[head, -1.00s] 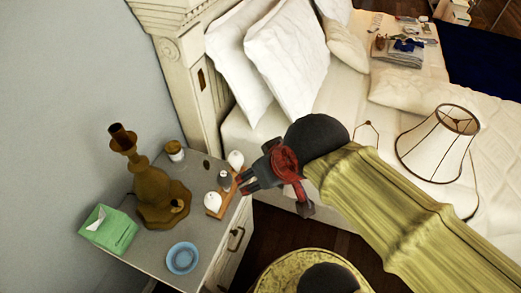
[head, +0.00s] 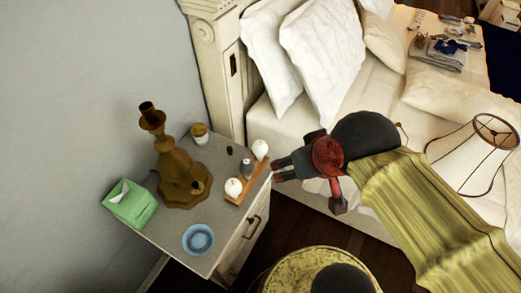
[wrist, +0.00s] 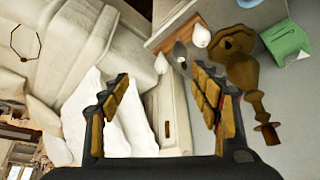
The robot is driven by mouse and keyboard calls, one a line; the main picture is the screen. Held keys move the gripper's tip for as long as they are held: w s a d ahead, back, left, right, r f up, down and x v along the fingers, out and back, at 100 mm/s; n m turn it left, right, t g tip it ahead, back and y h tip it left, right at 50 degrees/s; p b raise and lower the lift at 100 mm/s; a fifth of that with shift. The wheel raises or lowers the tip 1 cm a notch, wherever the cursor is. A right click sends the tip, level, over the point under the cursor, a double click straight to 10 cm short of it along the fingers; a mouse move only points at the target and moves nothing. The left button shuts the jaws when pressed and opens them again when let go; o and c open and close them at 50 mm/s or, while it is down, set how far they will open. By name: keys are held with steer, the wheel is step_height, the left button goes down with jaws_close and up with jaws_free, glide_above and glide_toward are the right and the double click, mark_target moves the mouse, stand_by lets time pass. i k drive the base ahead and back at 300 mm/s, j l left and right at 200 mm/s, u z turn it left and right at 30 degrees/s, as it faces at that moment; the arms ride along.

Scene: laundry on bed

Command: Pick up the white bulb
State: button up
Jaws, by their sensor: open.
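Two white bulbs stand on a small wooden tray (head: 232,199) at the nightstand's edge. One bulb (head: 261,149) is at the tray's far end; the other bulb (head: 233,187) is at its near end. The wrist view shows both white bulbs, one (wrist: 201,36) higher and one (wrist: 161,63) lower, beyond my fingers. My gripper (head: 275,170) is open and empty, just right of the tray, with fingers pointing left towards it. In the wrist view, my two fingers (wrist: 160,88) are spread apart. No contact with a bulb shows.
The nightstand (head: 165,233) also holds a dark grey item (head: 246,168) between the bulbs, a brown candlestick-like lamp base (head: 182,180), a jar (head: 199,134), a green tissue box (head: 130,204) and a blue bowl (head: 198,239). The bed (head: 385,95) and a lampshade (head: 473,155) lie right.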

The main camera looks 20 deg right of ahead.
mark_target(259, 148)
steer(key=k+l+u, duration=0.2)
steer(key=u, duration=0.2)
steer(key=k+l+u, duration=0.15)
steer(key=u, duration=0.25)
